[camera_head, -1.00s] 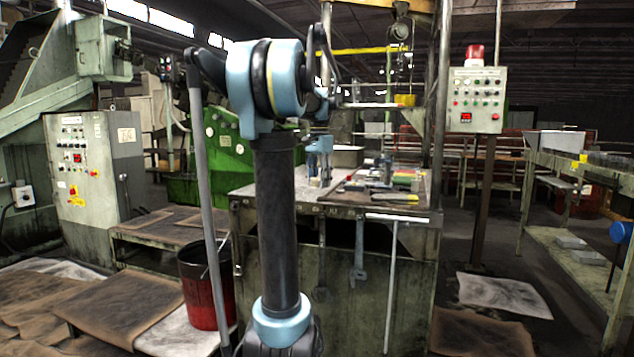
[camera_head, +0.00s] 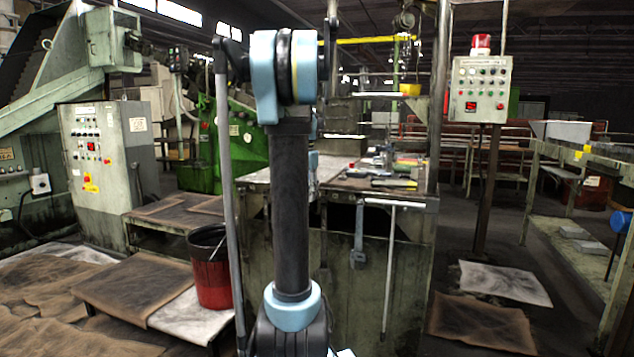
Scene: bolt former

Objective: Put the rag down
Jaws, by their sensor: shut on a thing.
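I cannot make out the rag in this view. My gripper is not visible; my own upright arm fills the middle of the picture and hides what lies behind it. The workbench (camera_head: 398,200) stands behind my arm, and its top holds several tools and small parts too small to tell apart. A small light blue piece, perhaps a part of my arm, shows just right of the upright link, over the bench.
A red and black bucket (camera_head: 211,285) stands left of my arm, beside a low table (camera_head: 170,215). A control cabinet (camera_head: 95,170) is at the left. A control box (camera_head: 481,90) on a post and a rack (camera_head: 575,205) are at the right. Stained sheets (camera_head: 505,283) lie on the floor.

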